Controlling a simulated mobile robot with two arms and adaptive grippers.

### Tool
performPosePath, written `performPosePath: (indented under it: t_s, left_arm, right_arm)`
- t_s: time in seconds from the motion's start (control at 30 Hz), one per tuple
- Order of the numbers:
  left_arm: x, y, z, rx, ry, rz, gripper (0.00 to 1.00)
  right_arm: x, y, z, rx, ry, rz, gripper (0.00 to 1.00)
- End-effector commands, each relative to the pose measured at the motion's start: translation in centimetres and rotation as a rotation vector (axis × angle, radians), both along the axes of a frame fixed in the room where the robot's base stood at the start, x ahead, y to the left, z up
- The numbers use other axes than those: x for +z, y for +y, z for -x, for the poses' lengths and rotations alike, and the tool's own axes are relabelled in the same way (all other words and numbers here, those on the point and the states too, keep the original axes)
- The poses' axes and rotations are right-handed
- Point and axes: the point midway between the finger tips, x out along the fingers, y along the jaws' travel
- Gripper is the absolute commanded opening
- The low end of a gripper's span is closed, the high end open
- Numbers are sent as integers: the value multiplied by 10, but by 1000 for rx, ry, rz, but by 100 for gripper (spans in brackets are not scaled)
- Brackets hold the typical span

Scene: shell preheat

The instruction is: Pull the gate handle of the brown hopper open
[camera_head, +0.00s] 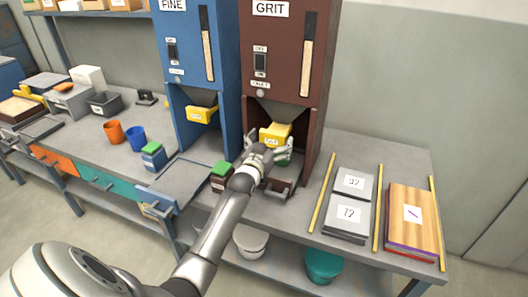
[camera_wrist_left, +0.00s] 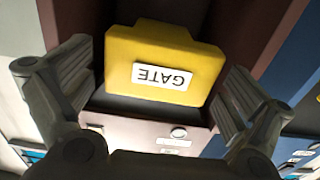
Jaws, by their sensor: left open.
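The brown hopper (camera_head: 285,65), labelled GRIT, stands on the bench right of the blue hopper. Its yellow gate handle (camera_head: 275,133) sits below its funnel, and also fills the upper middle of the left wrist view (camera_wrist_left: 165,65) with its GATE label upside down. My left gripper (camera_head: 271,146) is at the handle in the head view. In the left wrist view the open fingers (camera_wrist_left: 160,90) stand on either side of the handle, with gaps visible on both sides. Something green is partly hidden behind the gripper under the funnel. My right gripper does not show.
The blue hopper (camera_head: 197,75), labelled FINE, with its own yellow gate handle (camera_head: 201,114), is close on the left. A brown box with a green top (camera_head: 221,177) stands by my left wrist. Grey weights (camera_head: 346,218) and yellow rods lie on the bench to the right.

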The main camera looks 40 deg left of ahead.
Motion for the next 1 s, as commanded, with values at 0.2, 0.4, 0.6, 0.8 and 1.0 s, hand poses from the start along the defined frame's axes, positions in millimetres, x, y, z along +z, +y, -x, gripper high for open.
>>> performPosePath:
  t_s: [0.2, 0.4, 0.6, 0.8, 1.0]
  left_arm:
    - [-2, -8, 33, 0, 3, 1, 100]
    - [-2, -16, 68, 0, 3, 2, 100]
    - [-2, -23, 95, 0, 4, 1, 100]
    - [-1, -25, 107, 1, 3, 1, 100]
    - [-1, -26, 108, 1, 2, 0, 100]
  right_arm:
    - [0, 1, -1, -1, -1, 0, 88]
    - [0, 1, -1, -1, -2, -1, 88]
    - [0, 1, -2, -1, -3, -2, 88]
    - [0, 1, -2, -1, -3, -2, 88]
    - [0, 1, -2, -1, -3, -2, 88]
